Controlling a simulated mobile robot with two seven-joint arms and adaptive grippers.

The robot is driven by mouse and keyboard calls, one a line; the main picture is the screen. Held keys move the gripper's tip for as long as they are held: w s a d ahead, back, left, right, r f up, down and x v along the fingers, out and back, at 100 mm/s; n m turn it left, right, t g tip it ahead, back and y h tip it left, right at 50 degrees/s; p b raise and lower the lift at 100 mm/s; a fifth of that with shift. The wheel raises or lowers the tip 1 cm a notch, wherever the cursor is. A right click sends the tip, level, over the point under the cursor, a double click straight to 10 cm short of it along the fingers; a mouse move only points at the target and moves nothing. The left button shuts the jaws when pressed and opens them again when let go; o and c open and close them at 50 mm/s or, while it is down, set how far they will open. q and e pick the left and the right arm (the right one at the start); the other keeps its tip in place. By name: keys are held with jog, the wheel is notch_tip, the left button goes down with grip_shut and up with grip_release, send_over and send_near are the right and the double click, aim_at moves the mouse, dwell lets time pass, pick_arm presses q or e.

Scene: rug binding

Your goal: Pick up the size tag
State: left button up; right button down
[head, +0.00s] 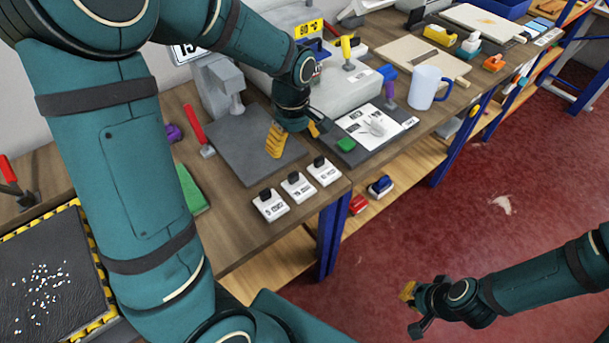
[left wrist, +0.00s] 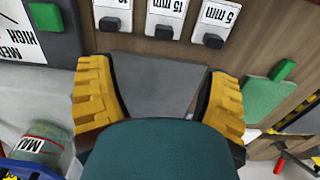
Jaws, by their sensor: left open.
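Three white size tags with black knobs lie in a row at the bench's front edge: a 5 mm tag (head: 270,206), a 15 mm tag (head: 297,186) and one more (head: 324,171), probably 10 mm. The left wrist view shows the 5 mm tag (left wrist: 220,15), the 15 mm tag (left wrist: 167,8) and the partly cut-off third tag (left wrist: 113,5) beyond the fingertips. My left gripper (head: 295,134) is open and empty above the grey plate (head: 235,150), behind the tags. My right gripper (head: 411,309) hangs over the red floor with its fingers apart, holding nothing visible.
A red-handled tool (head: 194,125) and a grey press (head: 218,85) stand left of the plate. A green pad (head: 192,190) lies left.

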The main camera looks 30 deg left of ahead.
aim_at(295, 176)
pick_arm(q)
jog(key=f, duration=0.2)
jog(key=f+b, duration=0.1)
jog(key=f, duration=0.5)
jog(key=shift+s+f+b, duration=0.1)
jog(key=shift+s+b, duration=0.2)
jog(key=shift+b, duration=0.05)
jog(key=f, duration=0.1)
jog(key=f+b, duration=0.1)
jog(key=f, duration=0.3)
jog(key=shift+s+d, duration=0.15)
jog(key=shift+d, duration=0.1)
pick_arm(e)
jog(key=f, duration=0.3)
jog(key=shift+s, duration=0.35)
pick_arm(q)
jog(key=c, duration=1)
